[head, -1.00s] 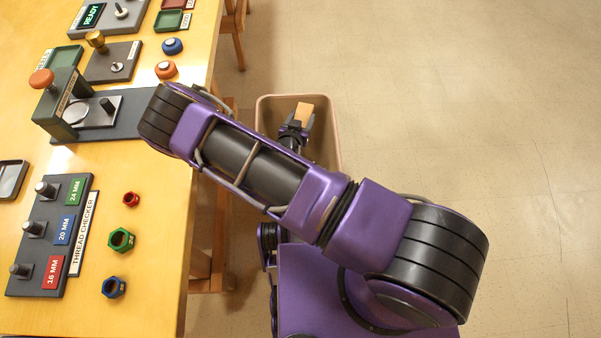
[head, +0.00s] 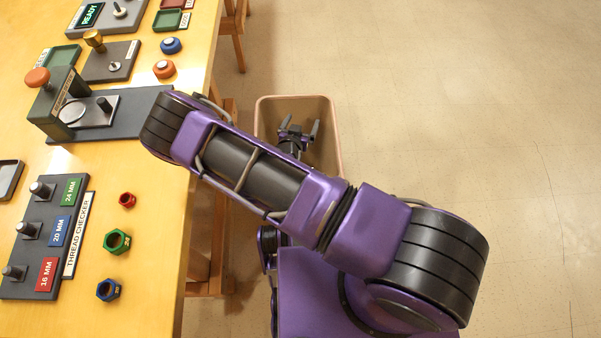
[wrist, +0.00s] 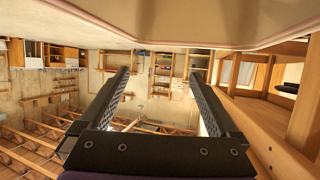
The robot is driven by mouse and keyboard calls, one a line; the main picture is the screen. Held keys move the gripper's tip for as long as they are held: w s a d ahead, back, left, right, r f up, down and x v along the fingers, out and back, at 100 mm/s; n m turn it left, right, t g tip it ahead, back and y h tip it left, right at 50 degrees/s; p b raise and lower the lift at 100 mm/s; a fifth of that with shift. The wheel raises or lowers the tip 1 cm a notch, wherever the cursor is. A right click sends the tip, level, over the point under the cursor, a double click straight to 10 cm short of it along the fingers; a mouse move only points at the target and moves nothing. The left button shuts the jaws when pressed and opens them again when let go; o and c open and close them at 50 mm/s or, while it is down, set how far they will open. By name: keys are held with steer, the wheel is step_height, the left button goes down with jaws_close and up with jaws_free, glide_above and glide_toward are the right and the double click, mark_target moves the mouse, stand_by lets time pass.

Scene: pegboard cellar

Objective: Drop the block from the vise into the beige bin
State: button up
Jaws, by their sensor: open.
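The beige bin (head: 328,108) stands on the floor to the right of the workbench, partly hidden by my arm. My gripper (head: 300,128) is over the bin's opening with its two dark fingers spread apart and nothing between them. In the wrist view my gripper (wrist: 158,78) also shows open and empty, with the bin's pale rim (wrist: 200,38) across the top of the picture. The orange-tan block is not visible in either current view; the inside of the bin is mostly hidden by my gripper and arm. I cannot make out a vise.
The wooden workbench (head: 150,215) fills the left. It carries a thread checker board (head: 45,235), several coloured nuts, a dark green press (head: 55,105) with an orange knob, and small trays. My arm passes over its right edge. The floor (head: 450,100) at right is clear.

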steer(key=p+v, duration=0.2)
steer(key=v, duration=1.5)
steer(key=shift+s, duration=0.2)
